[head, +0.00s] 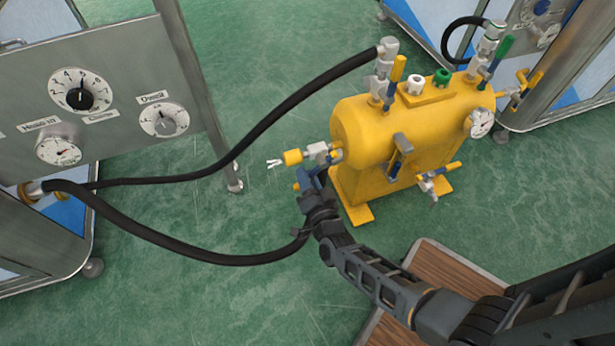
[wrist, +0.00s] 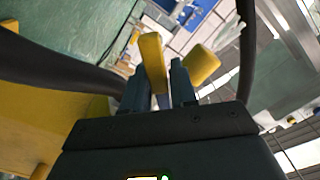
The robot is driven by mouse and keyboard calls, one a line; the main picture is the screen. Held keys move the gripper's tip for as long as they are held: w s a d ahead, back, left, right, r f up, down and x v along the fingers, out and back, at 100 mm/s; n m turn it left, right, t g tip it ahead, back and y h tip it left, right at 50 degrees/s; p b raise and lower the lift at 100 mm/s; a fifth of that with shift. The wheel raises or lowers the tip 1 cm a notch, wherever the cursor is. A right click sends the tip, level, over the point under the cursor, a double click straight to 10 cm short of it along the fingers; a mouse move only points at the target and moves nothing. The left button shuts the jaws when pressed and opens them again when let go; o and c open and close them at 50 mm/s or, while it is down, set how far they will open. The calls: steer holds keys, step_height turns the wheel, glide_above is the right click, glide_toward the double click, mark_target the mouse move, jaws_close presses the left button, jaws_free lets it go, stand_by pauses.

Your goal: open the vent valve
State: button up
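The yellow tank (head: 395,135) stands on the green floor. A valve fitting (head: 318,152) sticks out of its left end, with a yellow cap piece (head: 292,157) on its outer end. I cannot read any label naming the vent valve. My gripper (head: 306,181) is just below this fitting, partly hidden by my wrist. In the wrist view a yellow lever (wrist: 152,60) stands between the two fingers of my gripper (wrist: 159,88). A narrow light gap shows on the lever's right side. Another yellow piece (wrist: 202,64) is just right of the fingers.
Black hoses (head: 290,103) run from the left panel (head: 110,85) to the tank's top and low past my wrist. Other valves (head: 390,80) and a gauge (head: 480,122) are on the tank. A wooden platform (head: 440,265) lies at lower right.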

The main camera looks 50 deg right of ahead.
steer(key=shift+o, duration=1.4)
